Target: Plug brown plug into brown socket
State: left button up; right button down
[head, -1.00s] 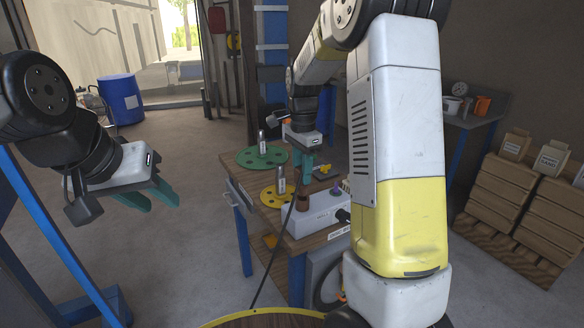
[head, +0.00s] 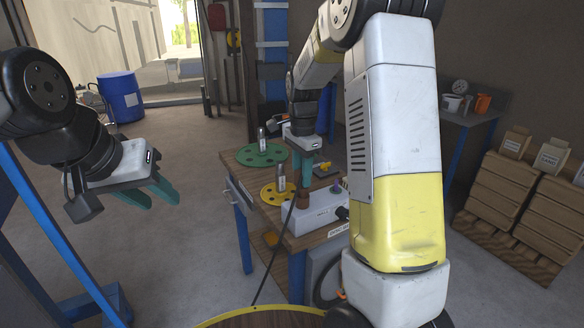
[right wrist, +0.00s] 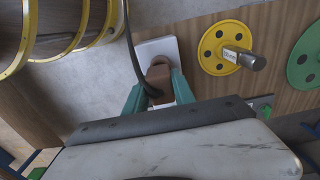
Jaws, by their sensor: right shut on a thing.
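The brown plug (right wrist: 158,78) is between the teal fingers of my right gripper (right wrist: 157,92) in the right wrist view, its dark cable arching over it. In the head view my right gripper (head: 305,182) points down at the white socket box (head: 322,219), shut on the plug. The brown socket (head: 303,202) stands on the box's left part, directly below the fingertips. Plug and socket run together there; I cannot tell whether the plug is seated. The white box also shows behind the plug (right wrist: 151,47). My left gripper (head: 158,193) is open and empty at the left, away from the table.
A yellow disc (head: 270,193) and a green disc (head: 250,156), each with a metal cylinder, lie on the wooden workbench left of the box. A purple part (head: 337,188) sits on the box's right part. The cable hangs over the bench's front edge.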

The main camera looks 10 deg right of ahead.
jog(key=shift+f, duration=1.15)
jog(key=c, duration=1)
grip_release()
jog(key=shift+o, duration=0.2)
notch_tip(320, 180, up, 8)
jog(key=shift+f, duration=0.25)
jog(key=shift+r, duration=0.1)
